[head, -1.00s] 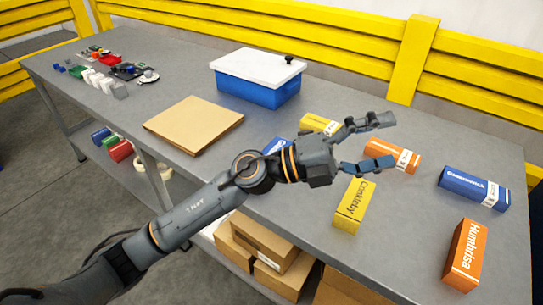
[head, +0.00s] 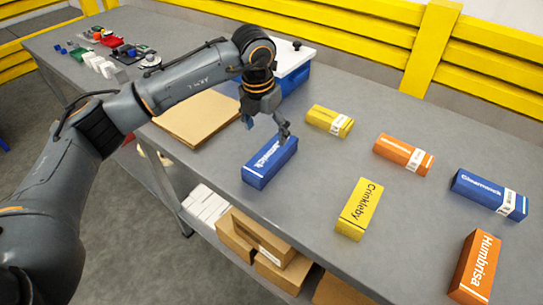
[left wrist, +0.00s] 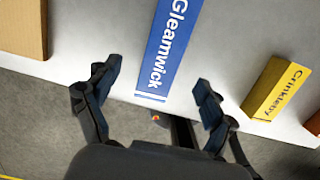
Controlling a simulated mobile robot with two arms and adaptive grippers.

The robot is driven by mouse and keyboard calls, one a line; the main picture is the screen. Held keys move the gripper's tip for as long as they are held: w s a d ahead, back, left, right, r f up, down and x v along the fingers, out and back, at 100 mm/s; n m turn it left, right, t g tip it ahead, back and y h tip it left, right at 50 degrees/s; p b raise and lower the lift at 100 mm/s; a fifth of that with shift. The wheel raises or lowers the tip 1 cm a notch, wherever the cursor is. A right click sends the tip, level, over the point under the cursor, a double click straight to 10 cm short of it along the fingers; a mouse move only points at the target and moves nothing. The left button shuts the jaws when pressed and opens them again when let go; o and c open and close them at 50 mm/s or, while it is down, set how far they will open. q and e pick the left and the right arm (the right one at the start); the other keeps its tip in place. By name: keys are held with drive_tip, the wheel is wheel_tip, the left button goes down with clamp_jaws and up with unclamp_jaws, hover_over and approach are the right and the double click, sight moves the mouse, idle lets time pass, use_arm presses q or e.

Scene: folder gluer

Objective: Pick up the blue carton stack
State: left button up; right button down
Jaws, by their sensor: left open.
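A blue carton stack (head: 270,163) with white lettering lies on the grey table near its front edge, in the head view. In the left wrist view the blue carton stack (left wrist: 170,45) reads "Gleamwick" and lies beyond and between the fingertips. My left gripper (head: 266,124) points down just behind and above it, open and empty. In the left wrist view the left gripper (left wrist: 150,88) has its fingers spread wide, apart from the carton. A second blue carton stack (head: 489,194) lies at the right of the table. My right gripper is not in view.
Yellow cartons (head: 330,121) and (head: 359,209) and orange cartons (head: 403,154) and (head: 474,268) lie to the right. A brown flat stack (head: 190,130) lies to the left. A blue bin with white lid (head: 296,72) stands behind my arm. Bare table surrounds the cartons.

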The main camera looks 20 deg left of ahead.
sight(271, 153)
use_arm(q)
drive_tip(key=f, duration=0.3)
drive_tip(key=shift+w+d+f, duration=0.1)
drive_tip(key=shift+w+f, duration=0.15)
drive_tip(key=shift+f, duration=0.1)
drive_tip(key=f, duration=0.1)
drive_tip(key=f+p, duration=0.1)
drive_tip(key=f, duration=0.1)
drive_tip(key=f+p, duration=0.1)
drive_tip(key=shift+w+d+f, duration=0.25)
drive_tip(key=shift+d+f, duration=0.05)
drive_tip(key=shift+d, duration=0.1)
drive_tip(key=shift+w+f, duration=0.1)
drive_tip(key=shift+f, duration=0.35)
drive_tip(key=shift+c, duration=0.2)
drive_tip(key=c, duration=1.4)
